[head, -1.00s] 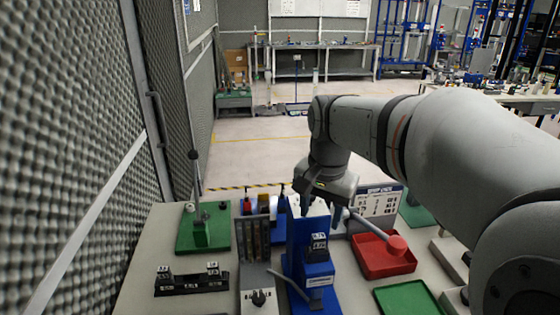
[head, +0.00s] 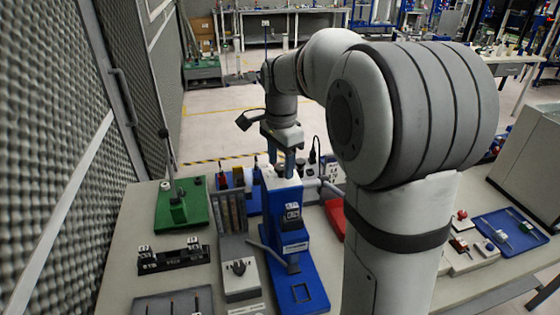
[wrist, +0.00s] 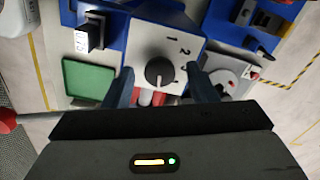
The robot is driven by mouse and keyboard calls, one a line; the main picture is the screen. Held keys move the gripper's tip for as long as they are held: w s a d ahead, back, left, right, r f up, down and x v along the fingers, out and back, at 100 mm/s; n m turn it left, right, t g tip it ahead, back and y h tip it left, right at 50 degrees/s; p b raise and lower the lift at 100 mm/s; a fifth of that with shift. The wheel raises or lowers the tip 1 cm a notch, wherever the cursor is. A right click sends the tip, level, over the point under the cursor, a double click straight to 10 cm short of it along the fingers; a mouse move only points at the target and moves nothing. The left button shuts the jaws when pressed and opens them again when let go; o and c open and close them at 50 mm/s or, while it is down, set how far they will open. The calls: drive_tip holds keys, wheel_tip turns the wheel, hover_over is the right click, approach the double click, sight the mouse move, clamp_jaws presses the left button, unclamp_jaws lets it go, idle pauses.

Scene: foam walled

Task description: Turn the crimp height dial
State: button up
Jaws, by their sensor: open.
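The dark round dial (wrist: 159,72) sits on a white plate (wrist: 165,42) printed with numbers, on top of the blue press. The wrist view shows it between my gripper's two blue fingers. My gripper (wrist: 160,76) is open, with a finger on either side of the dial and clear gaps to both. I cannot tell which number the dial points to. In the head view my gripper (head: 284,169) points down at the top of the blue press (head: 284,228), and the dial itself is hidden there.
Left of the press stand a grey rack (head: 231,212), a green stand with an upright rod (head: 183,207) and a black block (head: 173,259). A red tray (head: 335,217) is partly hidden by my arm. A blue tray (head: 509,232) lies at right.

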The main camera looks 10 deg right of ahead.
drive_tip(key=shift+f, duration=0.15)
drive_tip(key=shift+c, duration=0.3)
drive_tip(key=c, duration=0.9)
